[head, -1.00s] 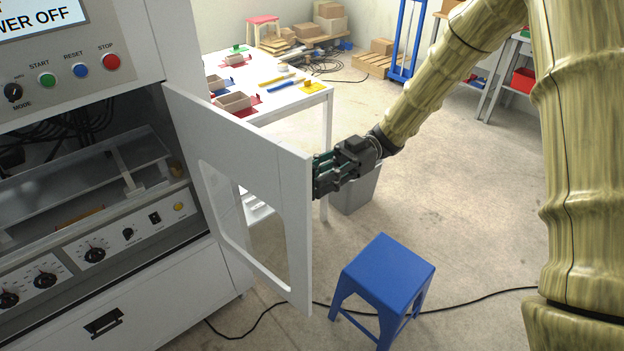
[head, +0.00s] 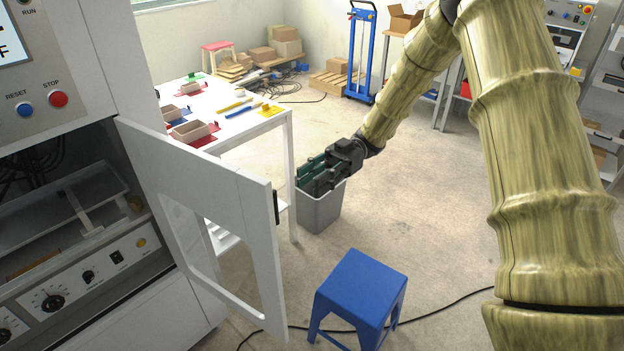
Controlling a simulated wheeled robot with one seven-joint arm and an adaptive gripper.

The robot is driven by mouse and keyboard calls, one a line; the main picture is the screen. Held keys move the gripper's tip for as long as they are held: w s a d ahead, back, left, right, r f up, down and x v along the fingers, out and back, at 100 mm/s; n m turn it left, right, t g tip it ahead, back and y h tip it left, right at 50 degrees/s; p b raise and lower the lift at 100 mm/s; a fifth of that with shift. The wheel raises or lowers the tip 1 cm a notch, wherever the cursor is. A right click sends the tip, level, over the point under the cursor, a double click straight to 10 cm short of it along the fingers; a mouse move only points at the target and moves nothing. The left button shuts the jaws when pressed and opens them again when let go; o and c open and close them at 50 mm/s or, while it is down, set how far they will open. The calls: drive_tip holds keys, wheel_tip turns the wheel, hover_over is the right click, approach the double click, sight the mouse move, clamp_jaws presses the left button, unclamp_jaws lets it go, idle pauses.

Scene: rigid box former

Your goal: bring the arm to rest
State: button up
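My arm, in a wood-patterned cover, reaches down from the upper right in the head view. My gripper (head: 312,180) is at its end, in front of the grey bin's rim in the picture. The gripper is clear of the machine door (head: 232,215), with a visible gap between them. Its dark fingers appear apart, with nothing seen between them. The door stands open on the white machine (head: 150,325) and has a window cutout and a dark handle on its outer edge.
A blue stool (head: 360,285) stands on the floor in front, with a black cable near it. A grey bin (head: 318,212) stands below the gripper beside a white table (head: 240,125) with trays. A blue hand truck (head: 362,55) stands behind. The floor at centre right is clear.

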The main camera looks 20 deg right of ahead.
drive_tip(key=w+a+f+m+t+y, duration=0.2)
drive_tip(key=w+a+f+m+t, duration=0.1)
drive_tip(key=a+f+m+t, duration=0.85)
drive_tip(key=s+d+f+m+t+h, duration=0.1)
drive_tip(key=s+f+m+t+h, duration=0.15)
drive_tip(key=f, duration=0.65)
drive_tip(key=s+d+f+m+t+h, duration=0.1)
drive_tip(key=d+f+m+t+h, duration=0.2)
drive_tip(key=f, duration=0.5)
drive_tip(key=s+d+f+m+g+h, duration=0.1)
drive_tip(key=s+d+f+m+h, duration=0.15)
drive_tip(key=s+f+h, duration=0.5)
drive_tip(key=s+d+f+m+g+h, duration=0.1)
drive_tip(key=s+d+f+g, duration=0.1)
drive_tip(key=s, duration=0.6)
drive_tip(key=s+d+f+m+g+h, duration=0.2)
drive_tip(key=s+d+f, duration=0.1)
drive_tip(key=s, duration=0.6)
drive_tip(key=s+d+f+m+g+h, duration=0.1)
drive_tip(key=s+d+f+m+g, duration=0.1)
drive_tip(key=s, duration=0.7)
drive_tip(key=shift+d+f+g+h, duration=0.3)
drive_tip(key=shift+d+f+g, duration=0.2)
drive_tip(key=shift+f, duration=0.15)
